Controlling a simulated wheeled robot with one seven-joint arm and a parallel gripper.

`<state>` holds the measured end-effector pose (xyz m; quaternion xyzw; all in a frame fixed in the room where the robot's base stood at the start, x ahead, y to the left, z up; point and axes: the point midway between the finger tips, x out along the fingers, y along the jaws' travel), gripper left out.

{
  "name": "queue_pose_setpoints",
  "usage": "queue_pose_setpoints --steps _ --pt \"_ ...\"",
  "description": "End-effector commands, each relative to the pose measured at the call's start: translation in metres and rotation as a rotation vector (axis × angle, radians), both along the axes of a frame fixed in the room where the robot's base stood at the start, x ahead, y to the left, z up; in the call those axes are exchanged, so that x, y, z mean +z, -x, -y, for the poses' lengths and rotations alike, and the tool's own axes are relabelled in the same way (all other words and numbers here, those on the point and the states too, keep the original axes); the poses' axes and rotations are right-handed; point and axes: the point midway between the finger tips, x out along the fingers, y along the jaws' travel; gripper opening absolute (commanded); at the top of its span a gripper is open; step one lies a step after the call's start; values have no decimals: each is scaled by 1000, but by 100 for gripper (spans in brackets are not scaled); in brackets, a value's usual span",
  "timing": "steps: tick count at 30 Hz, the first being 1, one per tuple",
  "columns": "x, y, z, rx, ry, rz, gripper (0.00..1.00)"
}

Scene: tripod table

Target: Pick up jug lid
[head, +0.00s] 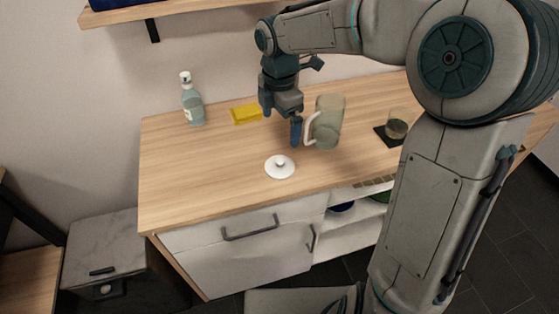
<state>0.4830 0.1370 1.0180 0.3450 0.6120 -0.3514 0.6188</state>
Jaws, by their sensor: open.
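The jug lid (279,167) is a small white disc with a round knob on top. It lies flat on the wooden counter near the front edge in the head view. My gripper (281,122) is open and points down over the counter, behind and above the lid and apart from it. One finger (296,132) shows close to the handle of a greenish jug (328,122); whether it touches the handle I cannot tell. The jug stands upright to the right of my gripper. Nothing shows between the fingers.
A glass (397,124) sits on a black coaster (386,136) at right. The counter left of the lid is clear. A shelf (150,13) hangs above.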

Motion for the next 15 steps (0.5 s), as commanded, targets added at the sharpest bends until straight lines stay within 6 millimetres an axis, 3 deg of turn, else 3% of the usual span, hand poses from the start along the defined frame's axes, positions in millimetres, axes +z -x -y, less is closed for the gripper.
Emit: queue_pose_setpoints --steps 5,15 --pt "-14 -5 -4 64 -13 -9 100" --pt "-76 -4 -4 63 -13 -8 100"
